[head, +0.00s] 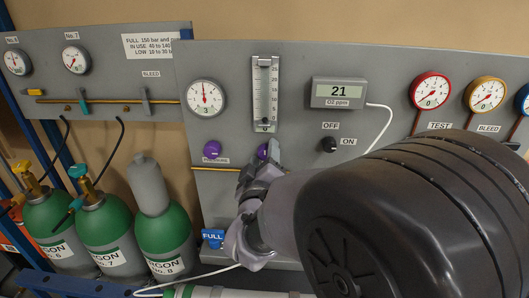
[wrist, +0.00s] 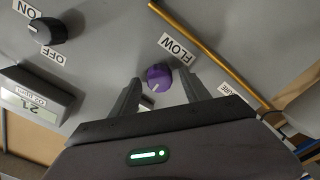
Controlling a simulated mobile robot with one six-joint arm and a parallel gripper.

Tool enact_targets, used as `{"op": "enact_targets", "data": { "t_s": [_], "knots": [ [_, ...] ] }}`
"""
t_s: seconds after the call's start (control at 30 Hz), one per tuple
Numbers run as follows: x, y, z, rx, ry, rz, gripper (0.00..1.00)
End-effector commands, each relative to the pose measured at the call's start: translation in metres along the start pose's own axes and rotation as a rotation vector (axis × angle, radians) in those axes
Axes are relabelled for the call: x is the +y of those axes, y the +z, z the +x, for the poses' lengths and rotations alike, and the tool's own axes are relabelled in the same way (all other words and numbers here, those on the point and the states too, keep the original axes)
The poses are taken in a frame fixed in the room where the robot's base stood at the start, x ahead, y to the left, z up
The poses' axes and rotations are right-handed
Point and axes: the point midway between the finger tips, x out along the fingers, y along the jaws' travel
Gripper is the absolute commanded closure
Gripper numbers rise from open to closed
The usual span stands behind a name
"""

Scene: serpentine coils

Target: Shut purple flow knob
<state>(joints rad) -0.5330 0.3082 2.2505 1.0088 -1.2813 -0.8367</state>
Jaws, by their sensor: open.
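The purple flow knob (wrist: 158,77) sits on the grey panel beside the FLOW label (wrist: 175,48) in the wrist view. It has a white pointer line. My gripper (wrist: 162,88) is open, with one finger on each side of the knob; I cannot tell whether either finger touches it. In the head view the flow knob (head: 263,151) shows below the flow tube, partly hidden by my gripper (head: 258,165). A second purple knob (head: 212,149) sits to its left under the round gauge.
A black ON/OFF knob (head: 328,145) and the O2 display (head: 338,93) are right of the flow tube (head: 265,95). A brass pipe (wrist: 205,48) runs close by the flow knob. Green argon cylinders (head: 165,235) stand at the lower left.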

Motion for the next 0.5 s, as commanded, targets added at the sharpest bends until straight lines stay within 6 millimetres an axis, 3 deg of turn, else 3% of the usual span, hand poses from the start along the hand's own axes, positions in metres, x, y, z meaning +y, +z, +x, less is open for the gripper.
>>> {"op": "enact_targets", "data": {
  "t_s": [0.17,0.47,0.5],
  "knots": [
    [0.000,-0.002,-0.023,0.002,-0.002,0.000,0.45],
    [0.000,-0.002,-0.121,0.006,-0.005,0.000,0.45],
    [-0.006,0.004,-0.124,0.007,0.007,0.006,0.45]
  ]
}}
